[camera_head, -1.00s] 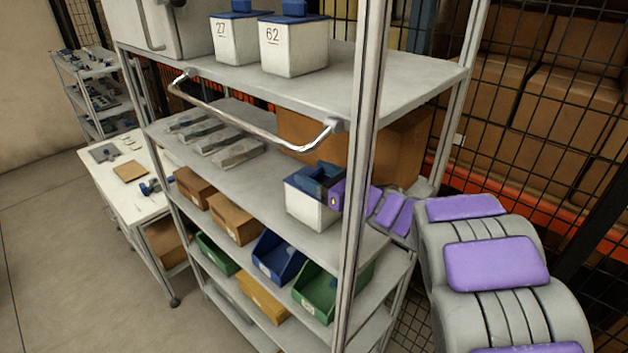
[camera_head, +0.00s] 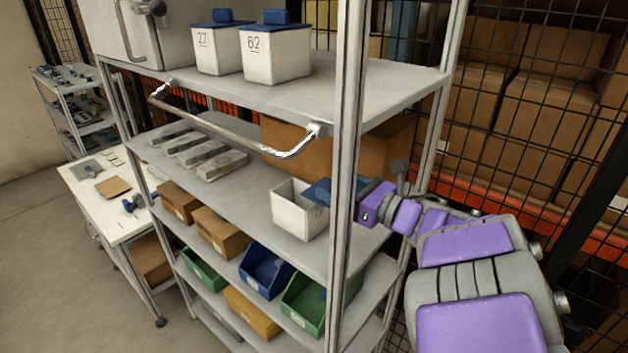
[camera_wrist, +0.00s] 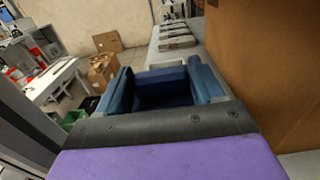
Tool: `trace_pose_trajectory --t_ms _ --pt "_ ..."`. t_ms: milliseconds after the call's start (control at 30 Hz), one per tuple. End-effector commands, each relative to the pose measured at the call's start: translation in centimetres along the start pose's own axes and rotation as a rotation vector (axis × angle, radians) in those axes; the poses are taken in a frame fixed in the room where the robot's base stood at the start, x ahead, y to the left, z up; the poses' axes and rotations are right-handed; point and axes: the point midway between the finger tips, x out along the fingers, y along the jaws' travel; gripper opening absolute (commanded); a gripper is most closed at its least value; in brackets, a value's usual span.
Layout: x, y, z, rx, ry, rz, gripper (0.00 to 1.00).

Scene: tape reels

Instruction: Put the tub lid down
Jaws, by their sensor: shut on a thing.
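The white tub (camera_head: 291,214) stands upright and open-topped on the middle shelf, near its right end. The blue tub lid (camera_head: 322,190) is off the tub, just above and right of its rim, partly hidden by the front shelf post. My gripper (camera_wrist: 164,86) is shut on the lid; in the wrist view the dark blue lid (camera_wrist: 164,95) shows between its two blue fingers. In the head view my purple wrist reaches in from the right, behind the post. The exact grip on the lid is hard to see.
The shelf post (camera_head: 346,130) stands close in front of the lid. Several grey pieces (camera_head: 198,150) lie further left on the same shelf, with bare shelf (camera_head: 235,190) between. A large brown box (camera_head: 385,150) is behind. Lidded tubs 27 (camera_head: 216,52) and 62 (camera_head: 275,55) stand above.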

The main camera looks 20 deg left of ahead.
Motion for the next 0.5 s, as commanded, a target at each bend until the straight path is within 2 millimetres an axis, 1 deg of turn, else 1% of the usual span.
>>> trace_pose_trajectory --t_ms 33,100,200,300,433,500 --pt "-1.5 -0.3 -0.1 -0.003 0.003 -0.010 0.38" --pt "-3.0 -0.2 -0.2 -0.001 0.004 -0.008 0.38" --pt "-4.6 -0.2 -0.2 0.000 0.004 -0.008 0.38" --pt "-5.9 -0.1 -0.1 -0.002 0.003 -0.006 0.38" --pt "-6.9 -0.1 -0.1 -0.002 0.002 -0.004 0.38" --pt "-7.3 -0.4 -0.4 0.000 0.002 -0.016 0.38"
